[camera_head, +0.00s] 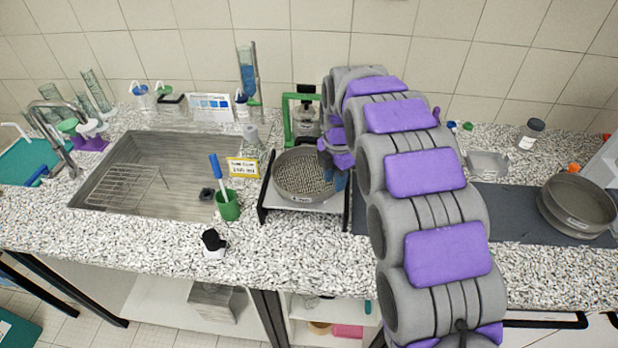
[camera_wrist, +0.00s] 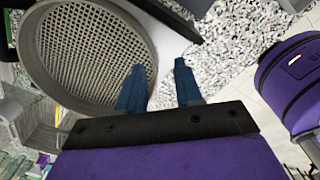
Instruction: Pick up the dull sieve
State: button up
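A round grey metal sieve with a mesh floor (camera_head: 303,176) sits on a white-topped, black-sided stand left of my arm. It fills the upper left of the wrist view (camera_wrist: 85,50). A second round sieve or stack, dull grey-brown (camera_head: 578,204), stands on the dark mat at the far right. I cannot tell for certain which one is called dull. My gripper (camera_head: 338,181) is at the right rim of the mesh sieve. Its two blue fingers (camera_wrist: 160,80) are apart, the left one over the rim and the right one outside it. Contact is unclear.
A green-framed device (camera_head: 303,118) stands behind the mesh sieve. A green cup with a blue-handled brush (camera_head: 228,205) and a yellow-edged sign (camera_head: 242,168) are to its left, beside the sink (camera_head: 160,200). A small metal tray (camera_head: 487,163) and a dark-lidded jar (camera_head: 530,134) stand right of my arm.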

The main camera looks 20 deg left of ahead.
aim_at(327, 188)
notch_tip(327, 188, down, 3)
jog(key=shift+d+f+b, duration=0.1)
jog(key=shift+b, duration=0.4)
jog(key=shift+a+f, duration=0.85)
jog(key=shift+a, duration=0.65)
jog(key=d, duration=0.2)
jog(key=shift+d+r, duration=0.2)
jog(key=shift+d, duration=0.15)
jog(key=c, duration=0.6)
jog(key=shift+a, duration=0.1)
grip_shut()
jog(key=shift+s+a+f, duration=0.1)
jog(key=shift+a+f, duration=0.05)
jog(key=shift+a, duration=0.55)
jog(key=shift+d, duration=0.1)
